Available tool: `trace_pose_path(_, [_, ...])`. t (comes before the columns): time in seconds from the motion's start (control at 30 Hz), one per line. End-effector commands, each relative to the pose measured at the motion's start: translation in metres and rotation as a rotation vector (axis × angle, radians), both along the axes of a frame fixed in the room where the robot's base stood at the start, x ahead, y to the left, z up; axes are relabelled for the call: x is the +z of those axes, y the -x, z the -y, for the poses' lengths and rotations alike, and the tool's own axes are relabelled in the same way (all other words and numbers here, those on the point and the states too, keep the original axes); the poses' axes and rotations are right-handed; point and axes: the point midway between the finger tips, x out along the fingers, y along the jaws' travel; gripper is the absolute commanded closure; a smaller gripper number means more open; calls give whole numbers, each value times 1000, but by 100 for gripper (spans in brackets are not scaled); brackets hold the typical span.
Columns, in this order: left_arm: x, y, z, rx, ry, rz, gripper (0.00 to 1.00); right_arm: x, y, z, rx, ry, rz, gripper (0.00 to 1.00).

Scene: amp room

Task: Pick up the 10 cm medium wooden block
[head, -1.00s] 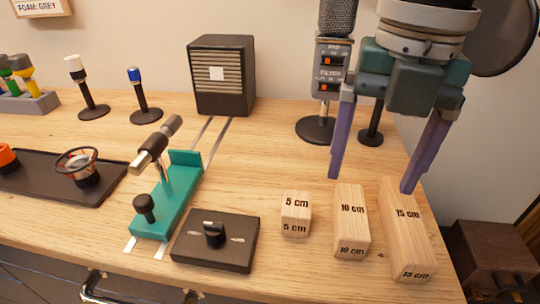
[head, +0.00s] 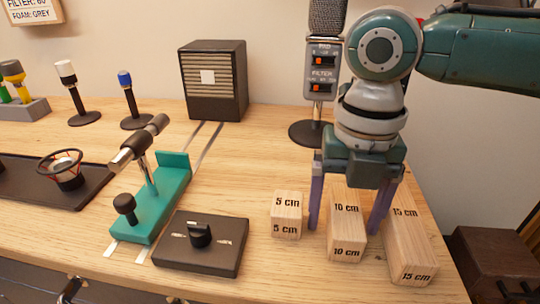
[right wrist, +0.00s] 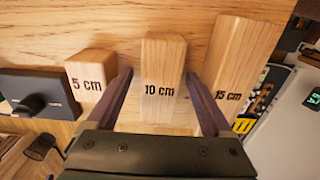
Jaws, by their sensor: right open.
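The 10 cm wooden block (head: 346,226) lies on the table between the 5 cm block (head: 286,215) and the 15 cm block (head: 410,247). My right gripper (head: 343,228) is open, its two purple fingers on either side of the 10 cm block. In the right wrist view the 10 cm block (right wrist: 162,82) shows between the spread fingers (right wrist: 166,82), with gaps on both sides. The 5 cm block (right wrist: 91,76) is left of the left finger and the 15 cm block (right wrist: 242,66) right of the right finger. My left gripper is not in view.
A black switch box (head: 201,244) and a teal stand (head: 150,205) are left of the blocks. A microphone (head: 322,70) on a round base stands behind. A dark speaker box (head: 213,80) is at the back. The table's right edge is close to the 15 cm block.

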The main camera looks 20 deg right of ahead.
Motion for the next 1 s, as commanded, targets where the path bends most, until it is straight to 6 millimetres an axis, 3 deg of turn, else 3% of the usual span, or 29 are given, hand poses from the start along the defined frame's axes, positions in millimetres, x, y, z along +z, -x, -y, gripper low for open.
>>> trace_pose_path(0.17, [0,0,1,3,5,-1,50,0,0,0,0,1,1,15])
trace_pose_path(0.9, [0,0,2,4,8,-2,50,0,0,0,-1,0,1,97])
trace_pose_path(1.0, [0,0,2,2,4,-3,50,0,0,0,-1,0,1,100])
